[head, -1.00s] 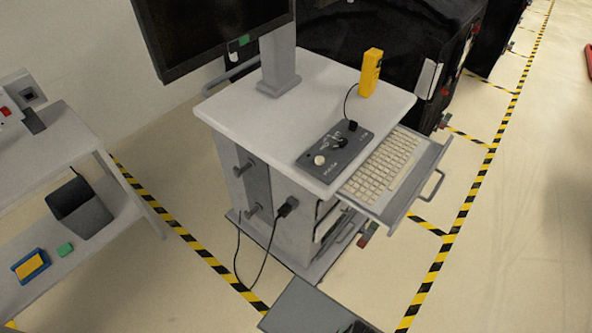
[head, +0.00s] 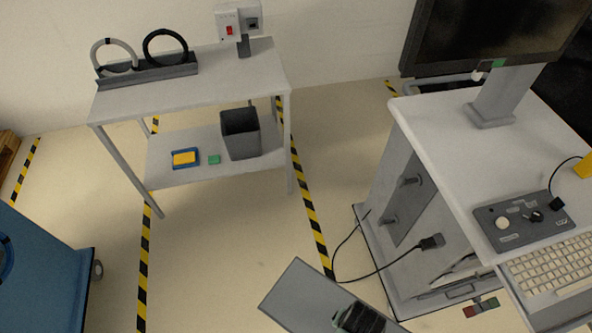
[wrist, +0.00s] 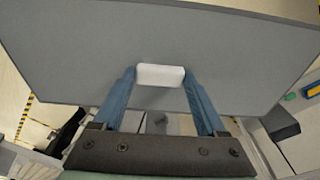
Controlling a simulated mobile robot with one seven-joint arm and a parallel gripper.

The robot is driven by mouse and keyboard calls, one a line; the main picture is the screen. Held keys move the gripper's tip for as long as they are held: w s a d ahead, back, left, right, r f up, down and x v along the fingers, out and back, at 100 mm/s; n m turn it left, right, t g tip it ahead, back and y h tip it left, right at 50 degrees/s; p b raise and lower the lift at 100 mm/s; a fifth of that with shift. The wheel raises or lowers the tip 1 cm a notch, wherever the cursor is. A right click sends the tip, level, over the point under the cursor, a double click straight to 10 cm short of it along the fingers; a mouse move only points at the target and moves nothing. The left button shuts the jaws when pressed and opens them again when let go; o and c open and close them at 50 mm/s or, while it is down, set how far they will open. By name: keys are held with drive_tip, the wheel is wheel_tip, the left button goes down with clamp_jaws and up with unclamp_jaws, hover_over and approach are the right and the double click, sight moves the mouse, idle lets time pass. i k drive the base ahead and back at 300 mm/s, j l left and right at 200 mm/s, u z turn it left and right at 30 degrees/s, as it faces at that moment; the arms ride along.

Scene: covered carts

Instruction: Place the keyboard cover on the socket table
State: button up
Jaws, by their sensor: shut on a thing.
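The keyboard cover is a flat grey panel (head: 305,295) at the bottom of the head view. It fills the upper part of the wrist view (wrist: 80,50). My gripper (wrist: 160,78) has its blue fingers shut on the cover's white handle block (wrist: 160,72). The socket table is a grey table (head: 225,85) with a lower shelf, at the back left. A socket box with a red switch (head: 229,27) stands at its back right. The cover is held apart from the table.
Cable coils (head: 165,48) sit in a rack on the table's left. A dark bin (head: 240,135) and a yellow-blue item (head: 185,158) are on the lower shelf. The cart (head: 450,140) with monitor and open keyboard (head: 548,268) stands right. A blue cart (head: 40,275) is lower left.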

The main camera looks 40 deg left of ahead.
sight(213, 88)
drive_tip(key=j+u, duration=0.1)
drive_tip(key=u, duration=1.3)
drive_tip(key=i+u, duration=0.1)
drive_tip(key=i, duration=0.5)
drive_tip(key=i+l+u, duration=0.1)
drive_tip(key=i, duration=0.5)
